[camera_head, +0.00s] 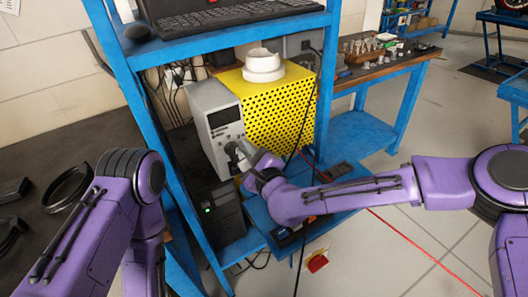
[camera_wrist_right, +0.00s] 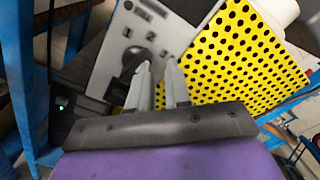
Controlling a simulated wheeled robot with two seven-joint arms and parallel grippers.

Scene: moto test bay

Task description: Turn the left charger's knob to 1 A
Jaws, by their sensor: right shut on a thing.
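The charger (camera_head: 208,97) is a grey box with a dark display on its front, standing on the blue shelf unit. Its front panel (camera_wrist_right: 112,62) is close up and tilted in the right wrist view. The black knob (camera_wrist_right: 132,62) sits low on that panel, and it also shows in the head view (camera_head: 231,148). My right gripper (camera_head: 239,156) is at the knob and shut on it; its two pale fingers (camera_wrist_right: 158,72) point at the panel and partly cover the knob. The knob's scale marks are too small to read. My left arm shows at the left, but its gripper is out of view.
A yellow perforated box (camera_head: 280,105) stands right beside the charger, with a white round part (camera_head: 263,66) on top. A black unit with a green light (camera_head: 216,215) is below. A keyboard (camera_head: 225,14) lies on the shelf above. Blue posts flank the charger.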

